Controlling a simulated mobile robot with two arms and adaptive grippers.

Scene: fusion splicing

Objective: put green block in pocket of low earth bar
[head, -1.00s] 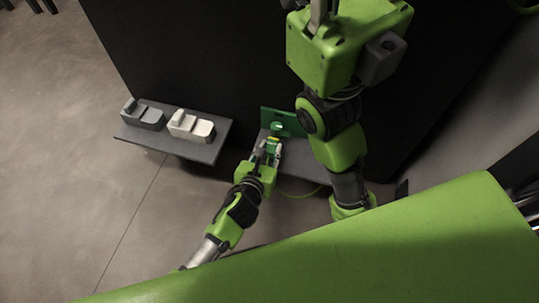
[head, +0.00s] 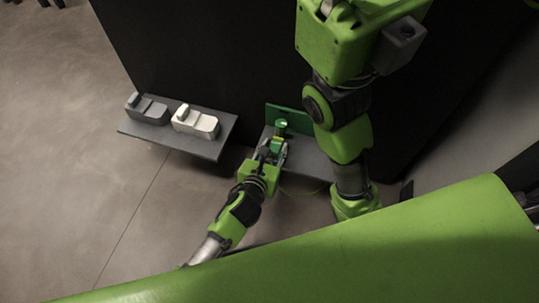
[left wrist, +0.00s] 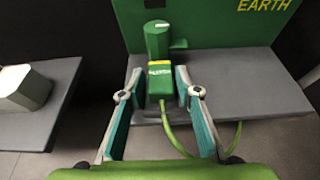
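The green block (left wrist: 161,80), with a yellow-topped end and a green cable, stands between the fingers of my left gripper (left wrist: 156,85) in the left wrist view. The block adjoins a green post (left wrist: 157,40) in front of the green earth bar panel (left wrist: 210,22). I cannot tell how deep the block sits in any pocket. In the head view my left gripper (head: 271,153) is just in front of the panel (head: 291,119). My right gripper is hidden.
A grey shelf (left wrist: 265,80) lies under the panel. Another grey shelf (head: 190,145) to the left bears a dark grey device (head: 150,110) and a white device (head: 196,123). My right arm hangs close to the right of the panel.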

